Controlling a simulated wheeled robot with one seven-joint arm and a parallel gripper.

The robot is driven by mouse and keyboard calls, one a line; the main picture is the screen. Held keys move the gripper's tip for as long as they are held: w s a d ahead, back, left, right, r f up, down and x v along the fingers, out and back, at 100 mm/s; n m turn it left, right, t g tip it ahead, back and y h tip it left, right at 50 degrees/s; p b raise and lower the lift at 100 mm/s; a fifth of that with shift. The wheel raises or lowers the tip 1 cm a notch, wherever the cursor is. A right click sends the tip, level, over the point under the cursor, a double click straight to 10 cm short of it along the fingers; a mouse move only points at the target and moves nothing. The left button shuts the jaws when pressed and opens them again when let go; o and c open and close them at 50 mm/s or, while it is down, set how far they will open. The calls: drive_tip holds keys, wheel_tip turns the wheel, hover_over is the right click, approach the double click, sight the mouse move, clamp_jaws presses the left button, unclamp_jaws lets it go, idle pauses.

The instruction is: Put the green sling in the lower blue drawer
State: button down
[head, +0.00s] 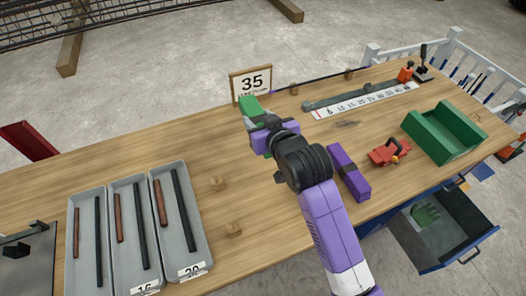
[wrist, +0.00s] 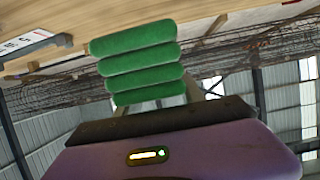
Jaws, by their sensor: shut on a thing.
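The green sling (head: 249,105) is a folded bundle at the end of my gripper (head: 258,123), over the table's far middle, before the 35 sign. In the wrist view the sling (wrist: 138,62) shows as several stacked green rolls, with my gripper (wrist: 150,105) shut on it. The head view does not clearly show whether it touches the table. An open blue drawer (head: 487,237) juts out below the table's right front edge. A green item (head: 425,213), perhaps gloves, lies inside it. I cannot tell whether this is the lower drawer.
The wooden table (head: 120,150) carries grey bar trays (head: 186,205) at left. A purple block (head: 348,172), a red tool (head: 390,151) and a green bin (head: 446,131) stand right of my arm. The 35 sign (head: 251,83) and a ruler strip (head: 365,99) are behind.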

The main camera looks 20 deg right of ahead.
sight(260, 161)
wheel_tip(260, 161, down, 15)
drive_tip(key=shift+r, duration=0.2)
idle(0.3)
drive_tip(key=shift+f, duration=0.15)
drive_tip(key=c, duration=0.7)
unclamp_jaws()
drive_tip(key=shift+f, duration=0.1)
drive_tip(key=shift+s+r, duration=0.15)
drive_tip(key=shift+r, duration=0.05)
drive_tip(key=v, duration=1.1)
drive_tip(key=shift+s+r, duration=0.1)
drive_tip(key=shift+s, duration=0.25)
drive_tip(key=shift+s, duration=0.1)
